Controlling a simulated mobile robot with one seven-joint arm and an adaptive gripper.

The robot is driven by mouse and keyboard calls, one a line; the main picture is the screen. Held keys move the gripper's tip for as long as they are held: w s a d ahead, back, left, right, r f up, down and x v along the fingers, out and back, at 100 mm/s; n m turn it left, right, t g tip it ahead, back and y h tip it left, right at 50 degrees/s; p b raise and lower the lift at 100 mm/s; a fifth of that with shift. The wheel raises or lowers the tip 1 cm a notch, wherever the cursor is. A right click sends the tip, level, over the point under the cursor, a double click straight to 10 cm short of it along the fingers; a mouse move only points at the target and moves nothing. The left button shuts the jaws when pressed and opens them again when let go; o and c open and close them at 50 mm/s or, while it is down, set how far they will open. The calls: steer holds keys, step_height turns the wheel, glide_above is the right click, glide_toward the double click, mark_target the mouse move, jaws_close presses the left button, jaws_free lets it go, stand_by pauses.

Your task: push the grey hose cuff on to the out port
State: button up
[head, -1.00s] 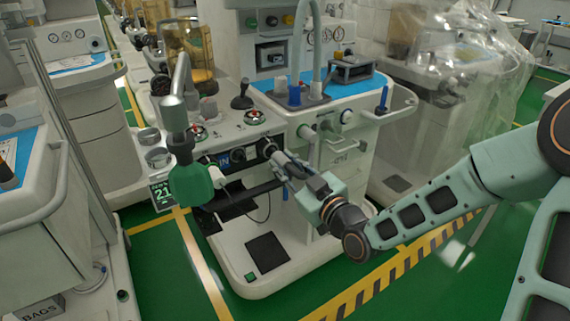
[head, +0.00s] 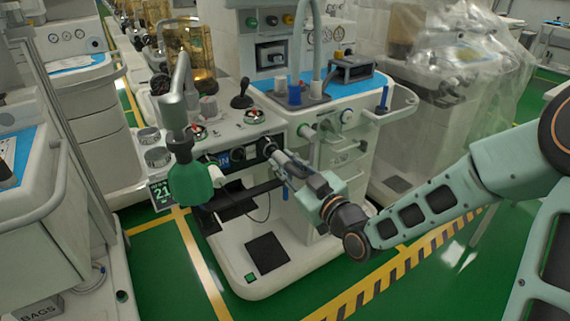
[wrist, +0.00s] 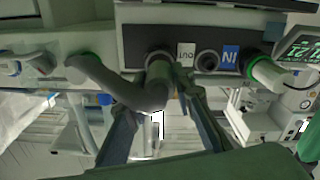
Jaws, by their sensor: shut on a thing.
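The grey hose cuff (wrist: 158,73) is between the fingers of my gripper (wrist: 163,95), which is shut on it. In the wrist view, which is upside down, the cuff points at the dark out port (wrist: 157,54), beside the white OUT label (wrist: 186,54). The cuff's end meets or overlaps the port's mouth; I cannot tell how far on it is. The grey hose (wrist: 118,88) bends away to the left from the cuff. In the head view my gripper (head: 280,161) is at the machine's front, and its fingers mostly hide the cuff and the out port (head: 266,146).
The open in port (wrist: 208,61) is beside the blue IN label (wrist: 230,59). A green bag (head: 190,184) hangs left of my gripper in the head view. A small display (head: 162,194) is further left. The green floor at the front right is clear.

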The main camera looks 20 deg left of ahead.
mark_target(288, 166)
steer(key=shift+b+x, duration=0.45)
steer(key=shift+x, duration=0.95)
steer(key=o, duration=1.1)
steer(key=v, duration=0.7)
steer(key=shift+s+d, duration=0.15)
steer(key=shift+d, duration=0.05)
